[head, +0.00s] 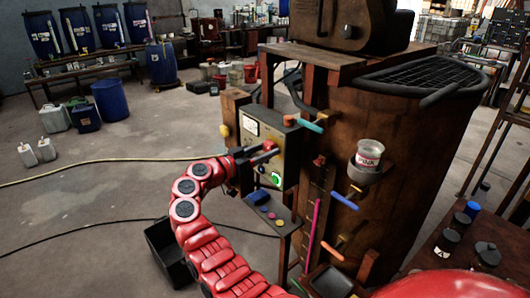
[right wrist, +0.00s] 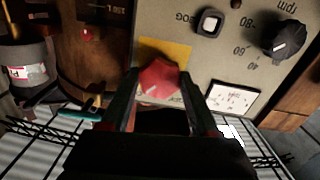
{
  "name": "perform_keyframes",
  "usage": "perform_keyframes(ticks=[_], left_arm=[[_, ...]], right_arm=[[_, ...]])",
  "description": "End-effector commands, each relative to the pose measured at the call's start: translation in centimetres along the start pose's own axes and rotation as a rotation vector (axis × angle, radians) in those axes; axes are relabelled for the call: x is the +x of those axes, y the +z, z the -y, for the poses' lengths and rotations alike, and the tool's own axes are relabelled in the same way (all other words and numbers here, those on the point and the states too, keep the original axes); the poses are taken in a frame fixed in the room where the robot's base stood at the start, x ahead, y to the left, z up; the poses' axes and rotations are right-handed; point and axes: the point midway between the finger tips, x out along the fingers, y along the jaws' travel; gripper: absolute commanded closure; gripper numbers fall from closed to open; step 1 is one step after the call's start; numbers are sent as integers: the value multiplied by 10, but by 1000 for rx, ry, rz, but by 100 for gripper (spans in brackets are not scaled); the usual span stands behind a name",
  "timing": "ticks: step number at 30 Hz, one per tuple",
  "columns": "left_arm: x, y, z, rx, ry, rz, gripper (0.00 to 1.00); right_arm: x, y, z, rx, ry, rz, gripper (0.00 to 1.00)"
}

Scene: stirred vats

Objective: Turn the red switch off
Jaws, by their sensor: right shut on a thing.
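The red switch (right wrist: 160,80) is a red rotary knob on a yellow plate (right wrist: 177,52) on the grey control box (right wrist: 225,50). In the head view the box (head: 287,150) is fixed to the side of a brown vat stand, and the switch (head: 270,145) is partly hidden by my gripper. My right gripper (head: 272,152) reaches the box from the left. In the right wrist view its fingers are on both sides of the knob, shut on it. A pale mark shows on the knob's face. My left gripper is not in view.
A green lit button (head: 276,178) sits low on the box. A black rpm dial (right wrist: 285,36) and a square button (right wrist: 209,22) are near the switch. A small shelf with coloured buttons (head: 262,208) is below. Coloured levers and a jar (head: 369,155) are to the right.

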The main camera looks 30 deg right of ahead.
Motion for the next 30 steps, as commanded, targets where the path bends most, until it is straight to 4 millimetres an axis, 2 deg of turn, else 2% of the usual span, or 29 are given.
perform_keyframes(ticks=[6,14,30], left_arm=[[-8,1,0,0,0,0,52],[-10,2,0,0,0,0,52],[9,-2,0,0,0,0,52]], right_arm=[[-2,0,1,-170,-3,-3,94],[-1,-2,0,-419,-1,-5,94],[0,-4,0,-937,1,-3,94]])
